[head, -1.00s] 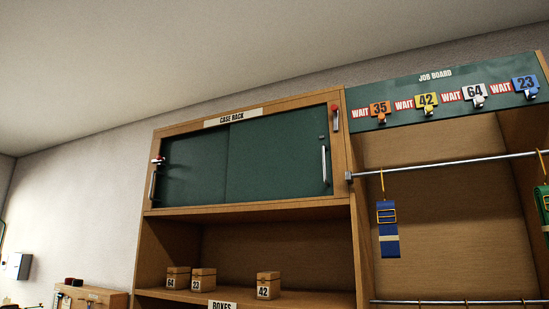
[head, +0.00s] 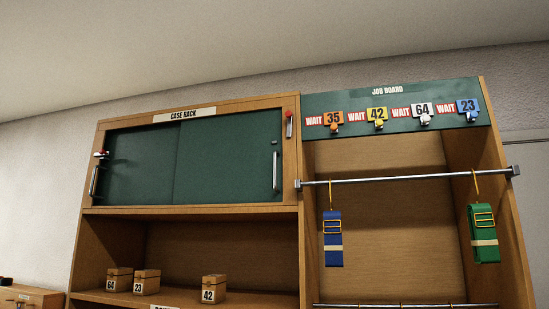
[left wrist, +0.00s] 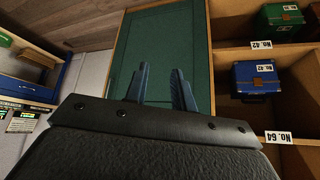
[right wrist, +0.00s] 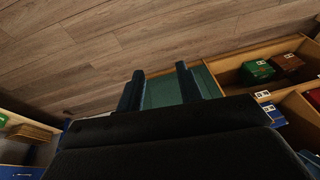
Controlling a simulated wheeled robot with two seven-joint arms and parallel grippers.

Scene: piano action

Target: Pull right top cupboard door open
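The top cupboard is labelled CASE RACK and has two green door panels. The right top cupboard door (head: 228,160) has a vertical silver handle (head: 275,171) near its right edge. The left door panel (head: 138,165) has a silver handle (head: 94,181) near its left edge. Both panels cover the cupboard front. Neither gripper shows in the head view. My left gripper (left wrist: 162,82) is open and empty, its fingers apart before a green panel. My right gripper (right wrist: 159,88) is open and empty, with a green panel and wooden floor beyond it.
A job board (head: 387,102) with numbered tags is right of the cupboard. A metal rail (head: 405,180) below it carries a blue strap (head: 332,240) and a green strap (head: 483,235). Small numbered boxes (head: 146,281) stand on the shelf below the cupboard.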

